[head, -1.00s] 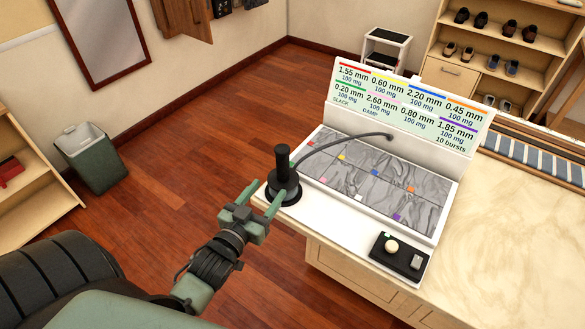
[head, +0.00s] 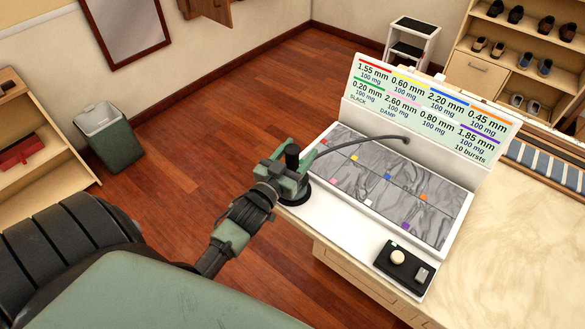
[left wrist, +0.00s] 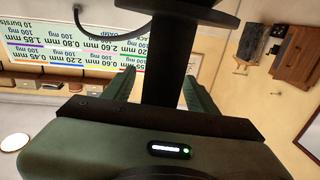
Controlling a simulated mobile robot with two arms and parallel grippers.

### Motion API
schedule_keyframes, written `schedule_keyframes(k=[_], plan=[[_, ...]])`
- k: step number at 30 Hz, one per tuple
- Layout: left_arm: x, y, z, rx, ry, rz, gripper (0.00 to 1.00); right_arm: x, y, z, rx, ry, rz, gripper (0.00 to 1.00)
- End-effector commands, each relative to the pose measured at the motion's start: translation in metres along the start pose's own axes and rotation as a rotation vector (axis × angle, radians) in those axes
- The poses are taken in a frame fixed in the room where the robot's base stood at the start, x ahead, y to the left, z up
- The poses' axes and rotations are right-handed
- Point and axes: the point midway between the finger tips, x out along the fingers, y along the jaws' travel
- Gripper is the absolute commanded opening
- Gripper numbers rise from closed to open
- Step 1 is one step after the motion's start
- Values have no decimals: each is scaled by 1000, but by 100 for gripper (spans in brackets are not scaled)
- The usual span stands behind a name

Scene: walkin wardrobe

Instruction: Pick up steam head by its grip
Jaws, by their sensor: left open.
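The steam head has an upright black grip (head: 292,153) on a round black base (head: 297,196), at the near left corner of the white station. A grey hose (head: 360,144) runs from it to the station's back. My left gripper (head: 298,170) is open at the grip, with its two green fingers on either side of it. In the left wrist view the dark grip (left wrist: 162,75) stands between the spread fingers, with a gap to each. Whether either finger touches it I cannot tell. My right gripper is not in view.
The station has a grey creased cloth panel (head: 372,200) with coloured squares and a label board (head: 430,108) behind. A black tray (head: 403,271) with a round knob sits at its front right. The pale counter (head: 510,230) is clear on the right. A bin (head: 110,140) stands on the floor.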

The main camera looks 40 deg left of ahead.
Motion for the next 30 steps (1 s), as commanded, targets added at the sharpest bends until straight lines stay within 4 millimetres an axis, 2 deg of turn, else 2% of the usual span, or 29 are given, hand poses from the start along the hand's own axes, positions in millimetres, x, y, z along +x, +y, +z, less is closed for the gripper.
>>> schedule_keyframes(k=[5,11,12,30], plan=[[0,0,0,0,0,0,58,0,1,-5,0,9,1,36],[0,0,0,0,0,0,5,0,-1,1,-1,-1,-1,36],[0,0,0,0,0,0,0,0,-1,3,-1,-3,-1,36],[0,0,0,0,0,0,0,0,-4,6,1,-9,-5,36]])
